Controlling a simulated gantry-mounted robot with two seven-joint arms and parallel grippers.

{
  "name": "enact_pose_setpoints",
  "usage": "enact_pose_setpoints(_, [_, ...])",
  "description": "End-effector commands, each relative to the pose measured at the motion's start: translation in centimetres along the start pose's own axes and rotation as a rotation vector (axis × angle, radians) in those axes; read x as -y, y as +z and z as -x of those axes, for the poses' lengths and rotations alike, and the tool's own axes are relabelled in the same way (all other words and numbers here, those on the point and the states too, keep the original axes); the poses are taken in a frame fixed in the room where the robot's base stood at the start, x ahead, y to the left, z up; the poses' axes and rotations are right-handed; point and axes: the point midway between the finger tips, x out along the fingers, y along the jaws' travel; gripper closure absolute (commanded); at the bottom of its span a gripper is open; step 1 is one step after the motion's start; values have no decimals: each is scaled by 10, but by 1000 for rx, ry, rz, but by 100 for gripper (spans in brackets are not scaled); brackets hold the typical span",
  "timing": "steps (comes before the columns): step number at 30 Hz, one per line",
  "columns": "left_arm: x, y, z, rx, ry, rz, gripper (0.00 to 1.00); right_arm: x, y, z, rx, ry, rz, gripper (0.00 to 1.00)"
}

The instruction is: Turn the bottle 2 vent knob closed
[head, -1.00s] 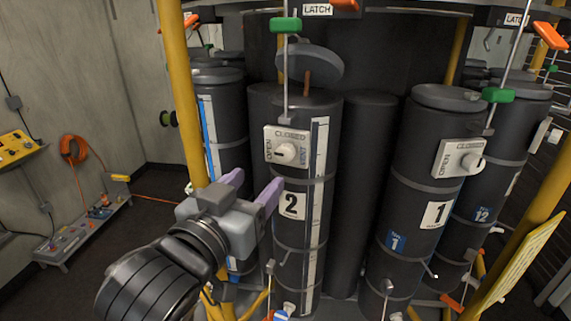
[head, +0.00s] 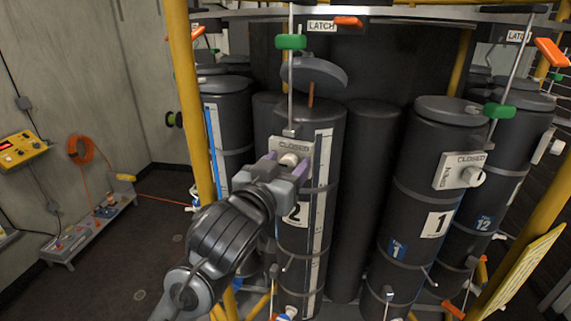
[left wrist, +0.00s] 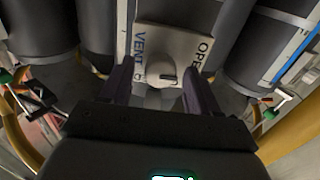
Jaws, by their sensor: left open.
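Bottle 2 (head: 265,120) is a dark cylinder with a "2" label and a lid tilted up on a stem. Its vent plate (head: 305,147) reads CLOSED along the top; OPEN and VENT show in the left wrist view. The white vent knob (head: 288,159) also shows in that view (left wrist: 160,69), its dark mark on the side toward OPEN. My left gripper (head: 285,167) is open in front of the plate. Its purple fingers stand on either side of the knob with visible gaps (left wrist: 160,80). My right gripper is out of view.
Bottle 1 (head: 418,190) with its own vent plate (head: 460,172) stands to the right. A yellow post (head: 185,100) rises just left of bottle 2. A green handle (head: 291,42) on a rod hangs above the plate. Open floor lies at the left.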

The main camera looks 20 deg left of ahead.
Motion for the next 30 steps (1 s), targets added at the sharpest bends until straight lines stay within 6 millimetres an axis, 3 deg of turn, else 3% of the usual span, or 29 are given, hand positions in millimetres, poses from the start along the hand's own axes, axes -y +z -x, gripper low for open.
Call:
enact_pose_setpoints(7, [0, 0, 0, 0, 0, 0, 42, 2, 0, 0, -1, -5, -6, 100])
enact_pose_setpoints(18, [0, 0, 0, 0, 0, 0, 95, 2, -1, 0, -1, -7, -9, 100])
enact_pose_setpoints(30, [0, -1, 0, 0, -1, -89, 95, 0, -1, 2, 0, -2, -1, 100])
